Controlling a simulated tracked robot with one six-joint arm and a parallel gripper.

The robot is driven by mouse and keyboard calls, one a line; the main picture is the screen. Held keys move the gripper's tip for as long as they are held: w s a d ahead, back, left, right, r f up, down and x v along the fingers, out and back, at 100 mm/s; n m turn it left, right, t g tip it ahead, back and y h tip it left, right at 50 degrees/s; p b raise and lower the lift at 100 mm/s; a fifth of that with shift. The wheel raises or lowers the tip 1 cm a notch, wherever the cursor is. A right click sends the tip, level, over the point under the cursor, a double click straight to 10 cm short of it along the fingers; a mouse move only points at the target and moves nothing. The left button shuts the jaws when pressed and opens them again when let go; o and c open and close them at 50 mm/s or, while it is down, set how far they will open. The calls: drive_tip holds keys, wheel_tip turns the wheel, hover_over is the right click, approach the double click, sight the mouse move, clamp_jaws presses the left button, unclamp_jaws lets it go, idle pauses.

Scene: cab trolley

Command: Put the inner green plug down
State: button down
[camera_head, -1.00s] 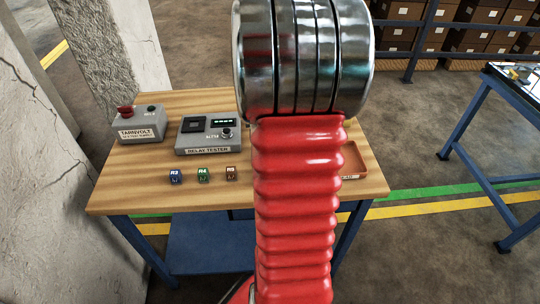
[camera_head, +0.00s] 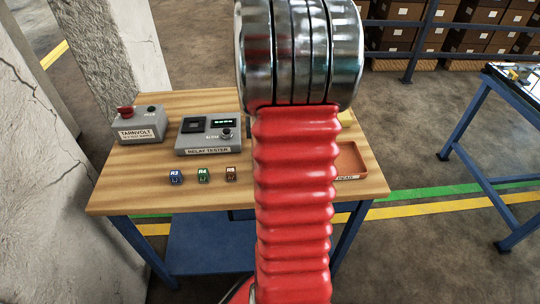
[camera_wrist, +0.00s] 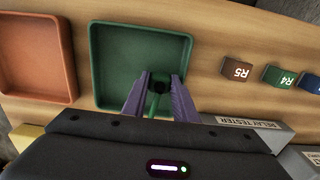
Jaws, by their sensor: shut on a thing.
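My gripper (camera_wrist: 159,80) shows in the wrist view, its two purple fingers shut on a small green plug (camera_wrist: 153,104) with a dark end. The plug is over the lower right part of a green tray (camera_wrist: 97,62). I cannot tell whether it touches the tray's floor.
An orange tray (camera_wrist: 70,60) lies beside the green one; it also shows in the head view (camera_head: 362,160). Relay blocks R3 (camera_head: 175,177), R4 (camera_head: 203,175) and R5 (camera_head: 231,174) stand before the relay tester (camera_head: 208,136). A grey TARNVOLT box (camera_head: 140,126) stands left.

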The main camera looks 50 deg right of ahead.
drive_tip(key=c, duration=1.7)
unclamp_jaws()
drive_tip(key=shift+f, duration=0.1)
wheel_tip(320, 180, up, 12)
drive_tip(key=shift+r, duration=0.15)
drive_tip(key=shift+a, duration=0.1)
drive_tip(key=w+a+r+n+t, duration=0.1)
drive_tip(key=w+a+r, duration=0.1)
drive_tip(key=a, duration=0.3)
drive_tip(key=w+a+r+n, duration=0.1)
drive_tip(key=a+r+n, duration=0.1)
drive_tip(key=a, duration=0.4)
drive_tip(key=s+a+n+t, duration=0.1)
drive_tip(key=s+a+n, duration=0.1)
drive_tip(key=a, duration=0.6)
drive_tip(key=s+a+n+t, duration=0.2)
drive_tip(key=a, duration=0.6)
drive_tip(key=s+a+r+n+t, duration=0.1)
drive_tip(key=a+n, duration=0.1)
drive_tip(key=a, duration=0.6)
drive_tip(key=shift+s+a+n+t, duration=0.3)
drive_tip(key=shift+s+a+n, duration=0.05)
drive_tip(key=shift+s+n, duration=0.05)
